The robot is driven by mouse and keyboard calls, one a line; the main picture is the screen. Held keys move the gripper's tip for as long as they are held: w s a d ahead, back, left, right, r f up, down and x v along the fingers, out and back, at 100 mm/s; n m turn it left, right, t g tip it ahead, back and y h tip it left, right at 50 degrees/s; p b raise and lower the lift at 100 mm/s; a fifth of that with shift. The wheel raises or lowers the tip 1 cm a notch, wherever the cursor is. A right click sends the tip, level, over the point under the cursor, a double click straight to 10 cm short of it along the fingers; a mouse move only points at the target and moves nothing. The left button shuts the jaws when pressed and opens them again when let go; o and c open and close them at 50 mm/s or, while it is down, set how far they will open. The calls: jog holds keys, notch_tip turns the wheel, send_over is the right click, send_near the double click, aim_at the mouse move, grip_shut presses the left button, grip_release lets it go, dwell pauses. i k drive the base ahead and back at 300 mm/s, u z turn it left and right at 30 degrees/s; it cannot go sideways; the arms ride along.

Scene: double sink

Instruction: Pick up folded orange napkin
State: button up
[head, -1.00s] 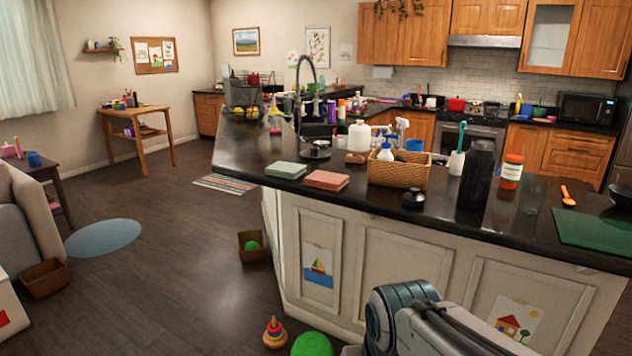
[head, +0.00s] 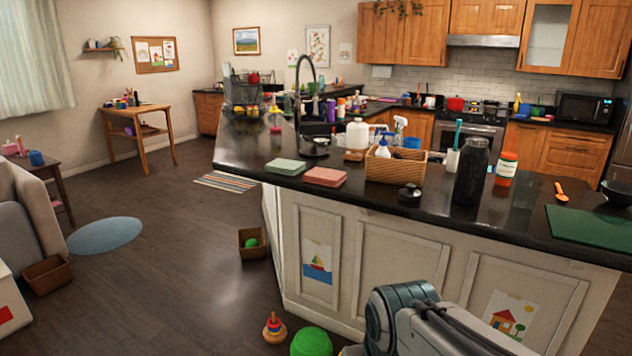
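A folded salmon-orange cloth (head: 325,177) lies flat on the dark counter, near its front-left edge. It is the closest match to the orange napkin; its colour looks pinkish from here. A folded pale green cloth (head: 285,167) lies just left of it, a small gap apart. Part of my arm shows at the bottom right, in front of the counter's cabinet panels. My gripper is outside the view, so its fingers cannot be seen.
A wicker basket (head: 395,167) with bottles stands right of the salmon cloth, with a black lid (head: 410,193) in front. A dark bottle (head: 472,170) stands farther right. A green ball-like toy (head: 311,342) and a ring stacker (head: 274,328) are on the floor.

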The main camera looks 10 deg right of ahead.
aim_at(328, 176)
jog(key=z, duration=0.2)
jog(key=k, duration=0.25)
jog(key=u, duration=1)
jog(key=i, duration=1.05)
jog(key=z, duration=0.55)
jog(key=i, duration=0.85)
jog(key=z, duration=0.8)
